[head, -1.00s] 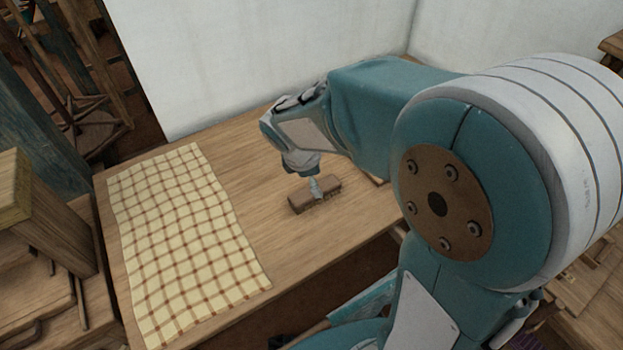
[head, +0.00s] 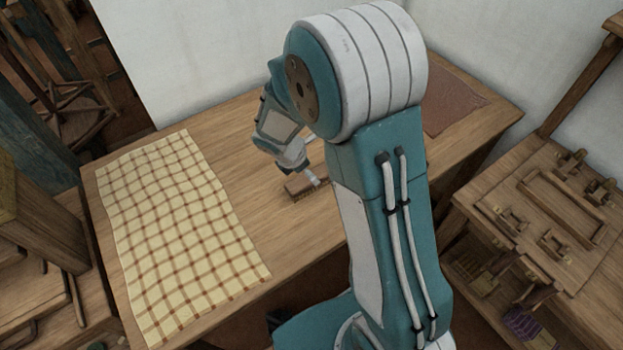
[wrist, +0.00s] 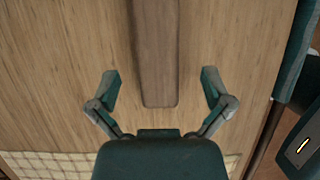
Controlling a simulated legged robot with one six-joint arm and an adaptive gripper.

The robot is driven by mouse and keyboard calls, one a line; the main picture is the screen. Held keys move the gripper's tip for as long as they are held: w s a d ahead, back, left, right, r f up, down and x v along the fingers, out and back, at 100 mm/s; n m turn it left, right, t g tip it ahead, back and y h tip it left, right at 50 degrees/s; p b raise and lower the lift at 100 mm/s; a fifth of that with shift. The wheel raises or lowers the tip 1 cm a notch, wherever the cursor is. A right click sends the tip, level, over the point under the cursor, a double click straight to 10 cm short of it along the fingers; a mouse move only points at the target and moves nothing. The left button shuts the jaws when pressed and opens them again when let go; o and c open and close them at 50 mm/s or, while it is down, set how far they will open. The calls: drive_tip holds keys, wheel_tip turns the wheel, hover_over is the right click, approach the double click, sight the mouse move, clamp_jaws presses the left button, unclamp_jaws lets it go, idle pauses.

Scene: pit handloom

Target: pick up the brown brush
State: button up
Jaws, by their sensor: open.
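The brown brush (head: 299,187) lies on the wooden table, close to its front edge; my arm hides part of it in the head view. In the wrist view the brush (wrist: 156,55) is a long brown block running from the top edge down to the middle. My gripper (head: 318,181) is at the brush in the head view. In the wrist view my gripper (wrist: 160,88) is open, with one finger on each side of the brush's near end and a gap on both sides. Whether the fingertips are level with the brush cannot be told.
A yellow checked cloth (head: 180,230) covers the left part of the table (head: 240,130). A reddish-brown cloth (head: 450,103) lies at the table's far right. A white wall (head: 200,50) stands behind. A wooden bench with fittings (head: 545,215) is at the right.

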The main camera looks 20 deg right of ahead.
drive_tip(key=x, duration=0.4)
drive_tip(key=shift+w+a, duration=0.15)
drive_tip(key=shift+d+f, duration=0.3)
drive_tip(key=shift+a, duration=0.15)
drive_tip(key=c, duration=1.1)
drive_tip(key=shift+r, duration=0.15)
drive_tip(key=shift+w+r, duration=0.1)
drive_tip(key=shift+r, duration=0.25)
wheel_tip(320, 180, up, 2)
drive_tip(key=shift+r, duration=0.1)
drive_tip(key=s+a+r, duration=0.1)
drive_tip(key=r, duration=0.1)
drive_tip(key=s+a+r, duration=0.1)
drive_tip(key=r, duration=0.1)
drive_tip(key=s+a+r, duration=0.1)
drive_tip(key=s+r, duration=0.1)
drive_tip(key=shift+a, duration=0.2)
drive_tip(key=s+a+r, duration=0.1)
drive_tip(key=s+a, duration=0.1)
drive_tip(key=s+a+r, duration=0.1)
drive_tip(key=s+a, duration=0.1)
drive_tip(key=s+a+r, duration=0.2)
drive_tip(key=shift+s, duration=0.25)
